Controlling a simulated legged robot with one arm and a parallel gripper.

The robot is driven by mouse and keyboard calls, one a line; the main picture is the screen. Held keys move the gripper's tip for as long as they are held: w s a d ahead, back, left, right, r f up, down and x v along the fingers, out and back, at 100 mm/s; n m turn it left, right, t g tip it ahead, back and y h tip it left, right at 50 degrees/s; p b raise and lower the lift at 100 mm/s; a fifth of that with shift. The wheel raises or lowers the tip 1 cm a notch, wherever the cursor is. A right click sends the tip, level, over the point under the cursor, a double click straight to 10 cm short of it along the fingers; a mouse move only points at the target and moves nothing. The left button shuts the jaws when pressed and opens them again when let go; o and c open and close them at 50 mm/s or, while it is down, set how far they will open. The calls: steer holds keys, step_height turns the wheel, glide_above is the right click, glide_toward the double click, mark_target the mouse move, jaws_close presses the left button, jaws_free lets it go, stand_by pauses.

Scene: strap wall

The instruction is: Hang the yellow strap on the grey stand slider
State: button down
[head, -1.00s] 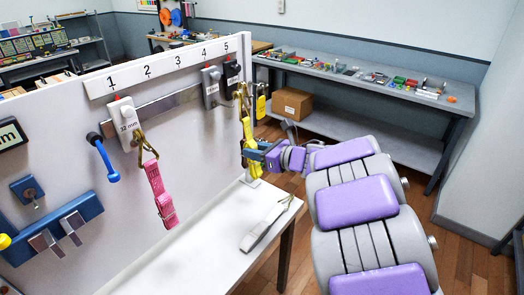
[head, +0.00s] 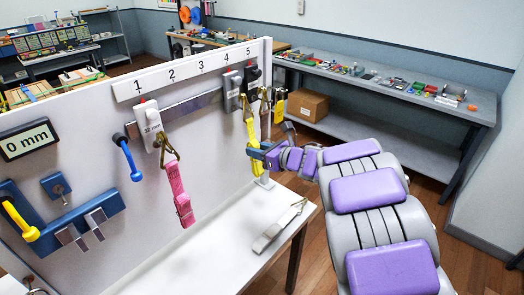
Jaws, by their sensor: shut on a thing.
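The yellow strap (head: 251,128) hangs upright in front of the wall panel, with its brass ring (head: 245,103) at the top. My gripper (head: 252,148) is shut on the strap's lower part. The grey stand slider (head: 232,91) sits on the metal rail below numbers 4 and 5. The strap's ring is close beside the slider's lower right. I cannot tell whether the ring is around its hook or only in front of it.
A white slider (head: 149,122) holds a pink strap (head: 179,195). A black slider (head: 252,74) is right of the grey one, with a brass ring (head: 265,97) below it. A pale strap (head: 278,229) lies on the white table (head: 205,255). A blue-handled lever (head: 131,160) projects at left.

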steer(key=shift+w+f+b, duration=0.3)
steer(key=shift+f+b, duration=0.25)
steer(key=shift+b, duration=0.25)
steer(key=shift+a, duration=0.2)
steer(key=c, duration=0.7)
jaws_free()
steer(key=shift+c, duration=0.2)
